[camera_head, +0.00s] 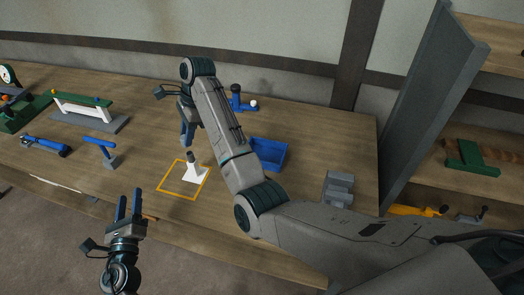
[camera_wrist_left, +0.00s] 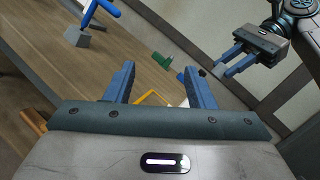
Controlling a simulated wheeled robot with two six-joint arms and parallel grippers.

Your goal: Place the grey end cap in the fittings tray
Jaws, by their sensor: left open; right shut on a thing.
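My right gripper (camera_head: 187,138) hangs over the bench behind the white stand, with my forearm crossing from the right. It also shows at the upper right of the left wrist view (camera_wrist_left: 229,62). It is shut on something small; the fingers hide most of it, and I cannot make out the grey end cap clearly. A blue open tray (camera_head: 268,154), likely the fittings tray, stands right of my forearm, which partly covers it. My left gripper (camera_head: 129,199) is open and empty at the bench's front edge; its fingers show in the left wrist view (camera_wrist_left: 158,84).
A white stand with a dark top (camera_head: 196,174) sits inside a yellow outline (camera_head: 169,191). A blue T-shaped piece (camera_head: 101,148), a blue tool (camera_head: 45,145) and a green-and-white rack (camera_head: 85,110) lie left. A grey block (camera_head: 339,187) stands right, near a tall grey panel (camera_head: 425,95).

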